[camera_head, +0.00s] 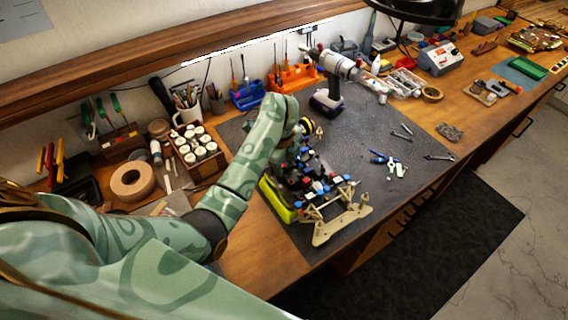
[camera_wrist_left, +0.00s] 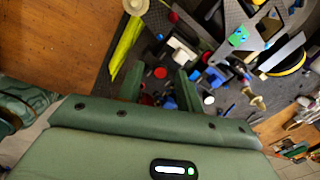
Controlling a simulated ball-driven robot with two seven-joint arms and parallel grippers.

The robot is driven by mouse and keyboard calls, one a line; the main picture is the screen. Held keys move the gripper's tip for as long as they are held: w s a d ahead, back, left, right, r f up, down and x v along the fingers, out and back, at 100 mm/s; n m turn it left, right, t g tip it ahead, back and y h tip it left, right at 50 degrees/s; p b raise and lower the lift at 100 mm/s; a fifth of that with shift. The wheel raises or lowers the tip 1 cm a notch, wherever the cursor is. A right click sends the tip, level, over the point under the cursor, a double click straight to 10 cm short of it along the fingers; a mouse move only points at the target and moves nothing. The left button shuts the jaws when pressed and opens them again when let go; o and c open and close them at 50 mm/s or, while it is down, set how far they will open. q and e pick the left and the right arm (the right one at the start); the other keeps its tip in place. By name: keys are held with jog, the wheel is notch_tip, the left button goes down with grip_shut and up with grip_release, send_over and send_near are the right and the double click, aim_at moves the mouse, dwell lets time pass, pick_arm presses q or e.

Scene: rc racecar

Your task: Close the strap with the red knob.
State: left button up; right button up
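The RC racecar (camera_head: 300,182) sits on the dark mat, with a lime-green side panel and several red, blue and white parts. My left arm reaches over it from the left, and its hand covers part of the car in the head view. In the left wrist view my left gripper (camera_wrist_left: 160,92) has its two green fingers apart, pointing at the car. A red knob (camera_wrist_left: 160,72) shows in the gap just beyond the fingertips, not visibly gripped. Other red parts are close by, and I cannot tell the strap apart. My right gripper is out of view.
A cordless drill (camera_head: 328,88) stands behind the car. Small wrenches (camera_head: 402,131) and blue-handled pliers (camera_head: 382,158) lie to the right on the mat. A tape roll (camera_head: 132,181) and a box of white jars (camera_head: 198,150) are at left. The mat right of the car is mostly clear.

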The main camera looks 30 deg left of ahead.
pick_arm(q)
jog(key=shift+c, duration=0.4)
grip_shut()
jog(key=shift+w+d+g+y, duration=0.1)
jog(key=shift+w+g+y, duration=0.2)
jog(key=shift+g, duration=0.1)
jog(key=shift+f, duration=0.15)
jog(key=shift+s, duration=0.1)
jog(key=shift+o, duration=0.4)
grip_release()
